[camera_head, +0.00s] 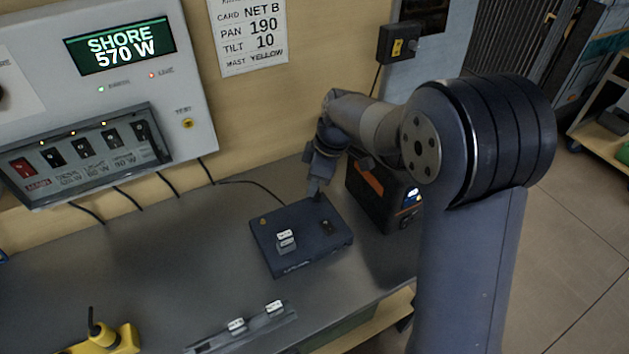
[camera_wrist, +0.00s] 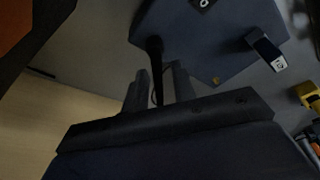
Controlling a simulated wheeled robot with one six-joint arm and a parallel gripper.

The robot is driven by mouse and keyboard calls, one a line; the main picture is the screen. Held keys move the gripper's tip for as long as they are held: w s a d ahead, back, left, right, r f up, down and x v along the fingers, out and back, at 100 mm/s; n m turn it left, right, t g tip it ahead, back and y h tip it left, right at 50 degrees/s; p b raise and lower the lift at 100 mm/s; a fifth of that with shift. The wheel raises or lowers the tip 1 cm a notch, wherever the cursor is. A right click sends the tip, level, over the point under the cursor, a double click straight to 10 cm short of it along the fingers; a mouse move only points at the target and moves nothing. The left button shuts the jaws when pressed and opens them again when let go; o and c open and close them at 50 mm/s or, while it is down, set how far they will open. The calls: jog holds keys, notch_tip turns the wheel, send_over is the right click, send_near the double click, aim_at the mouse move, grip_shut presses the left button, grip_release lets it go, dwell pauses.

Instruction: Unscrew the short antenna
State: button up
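The short antenna (camera_wrist: 155,50) is a thin black stub on the corner of the dark blue box (camera_head: 275,262), which lies on the bench. The box also shows in the wrist view (camera_wrist: 190,45). In the wrist view my gripper (camera_wrist: 160,72) has its two grey fingers apart, with the antenna between them and a small gap visible. I cannot tell whether either finger touches it. In the head view my gripper (camera_head: 317,186) reaches down at the box's back right corner and hides most of the antenna.
A black and orange power unit (camera_head: 375,200) stands close right of the box. A white-labelled card (camera_head: 286,241) stands up from the box. A rail (camera_head: 250,331) with labelled cards and a yellow device (camera_head: 122,340) are at the front. The switch panel (camera_head: 85,150) is behind.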

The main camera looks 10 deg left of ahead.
jog(key=shift+m, duration=0.4)
jog(key=shift+w+m+t, duration=0.15)
jog(key=shift+m+t, duration=0.45)
jog(key=shift+m, duration=1.4)
jog(key=shift+r+m+t+h+p, duration=0.1)
jog(key=shift+m+t+h+p, duration=0.25)
jog(key=shift+m, duration=1.65)
jog(key=shift+w+d+m+t+h+p, duration=0.1)
jog(key=shift+m+t+h+p, duration=0.4)
jog(key=shift+m, duration=1.5)
